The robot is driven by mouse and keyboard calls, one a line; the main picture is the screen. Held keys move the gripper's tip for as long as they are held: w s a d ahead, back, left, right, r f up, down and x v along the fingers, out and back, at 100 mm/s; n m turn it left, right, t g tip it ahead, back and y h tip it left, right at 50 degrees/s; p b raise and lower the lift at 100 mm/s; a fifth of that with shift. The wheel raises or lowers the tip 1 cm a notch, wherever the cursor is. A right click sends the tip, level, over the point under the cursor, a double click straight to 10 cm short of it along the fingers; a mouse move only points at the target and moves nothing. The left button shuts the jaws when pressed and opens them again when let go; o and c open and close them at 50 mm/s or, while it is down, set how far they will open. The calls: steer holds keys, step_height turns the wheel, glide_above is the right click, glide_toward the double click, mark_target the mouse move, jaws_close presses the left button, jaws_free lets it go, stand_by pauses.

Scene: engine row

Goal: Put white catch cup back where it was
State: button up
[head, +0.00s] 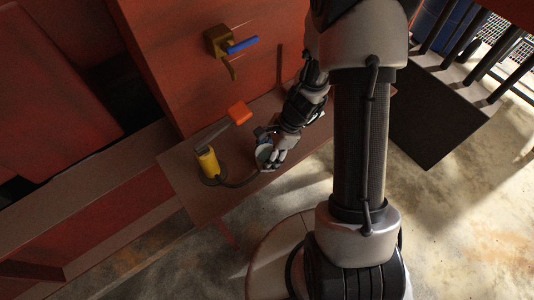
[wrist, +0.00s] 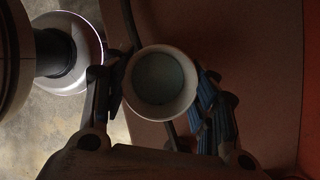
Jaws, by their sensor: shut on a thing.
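The white catch cup (wrist: 188,97) is round and open at the top, with a pale blue-green bottom or contents inside. It sits between the two fingers of my gripper (wrist: 161,84), which is shut on it. In the head view my gripper (head: 271,154) is over the brown shelf (head: 178,168), near its front edge, and the cup (head: 262,152) is partly hidden by the fingers. I cannot tell whether the cup touches the shelf. A brass valve (head: 219,43) with a blue handle (head: 243,46) is on the red wall behind.
A yellow cylinder (head: 208,162) with a dark cable stands on the shelf left of my gripper. A grey tool with an orange end (head: 239,112) lies behind it. The cable passes close to the cup. A dark panel (head: 430,120) and railings are at the right.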

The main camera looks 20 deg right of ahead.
steer(key=o, duration=1.2)
steer(key=shift+f, duration=0.1)
steer(key=shift+c, duration=0.2)
steer(key=p+v, duration=0.6)
steer(key=v, duration=0.6)
steer(key=s+a+r+n+t+h, duration=0.1)
steer(key=s+a+r+n, duration=0.1)
steer(key=r+n, duration=0.35)
steer(key=s+a+r+n+h, duration=0.1)
steer(key=a+r+n, duration=0.15)
steer(key=r, duration=0.65)
steer(key=s+r+n+t+h, duration=0.2)
steer(key=s+r+n+t, duration=0.1)
steer(key=s+r+n, duration=0.7)
steer(key=shift+s+r+n+h, duration=0.3)
steer(key=shift+s+r+n, duration=0.15)
steer(key=shift+s, duration=0.4)
